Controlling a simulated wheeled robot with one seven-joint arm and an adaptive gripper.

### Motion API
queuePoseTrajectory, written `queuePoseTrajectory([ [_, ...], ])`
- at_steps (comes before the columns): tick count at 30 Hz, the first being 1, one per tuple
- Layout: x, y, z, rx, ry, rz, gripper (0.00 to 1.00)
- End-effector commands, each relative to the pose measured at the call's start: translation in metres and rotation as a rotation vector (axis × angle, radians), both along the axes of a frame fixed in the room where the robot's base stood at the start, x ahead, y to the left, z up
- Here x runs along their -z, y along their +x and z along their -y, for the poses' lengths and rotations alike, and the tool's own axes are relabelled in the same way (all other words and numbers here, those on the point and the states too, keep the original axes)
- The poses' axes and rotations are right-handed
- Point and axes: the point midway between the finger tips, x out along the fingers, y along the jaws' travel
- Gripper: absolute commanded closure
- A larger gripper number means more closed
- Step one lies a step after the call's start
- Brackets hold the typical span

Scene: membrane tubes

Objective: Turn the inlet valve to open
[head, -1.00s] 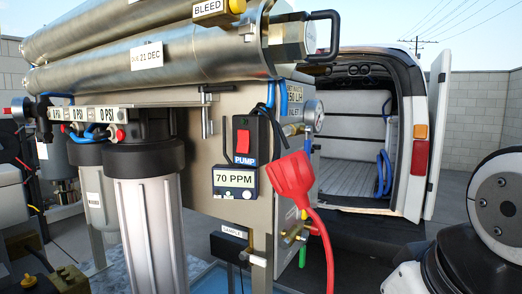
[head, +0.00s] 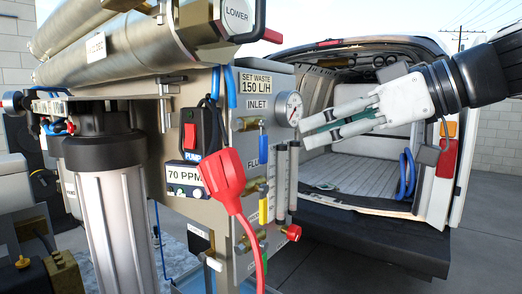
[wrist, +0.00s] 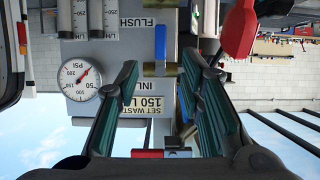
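The inlet valve has a brass body (head: 247,124) under the INLET label (head: 258,104) on the grey panel. Its blue lever (head: 263,150) hangs straight down. The blue lever also shows in the wrist view (wrist: 160,45), where the picture is upside down. My gripper (head: 306,134) reaches in from the right in the head view, with its fingertips right of the lever and apart from it. In the wrist view my gripper (wrist: 160,66) is open, with its dark green-padded fingers spread on either side of the valve and nothing between them held.
A pressure gauge (head: 288,109) sits right beside the valve. Clear flow tubes (head: 287,180) stand below it. A red plug with cord (head: 227,175) hangs left of the valves. A yellow lever (head: 263,211) sits lower on the panel. An open van (head: 340,165) stands behind.

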Motion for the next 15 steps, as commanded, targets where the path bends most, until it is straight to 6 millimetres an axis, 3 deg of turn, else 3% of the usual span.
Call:
queuePoseTrajectory([
  [15, 0.037, 0.052, -0.07, -0.002, 0.0, -0.008, 0.65],
])
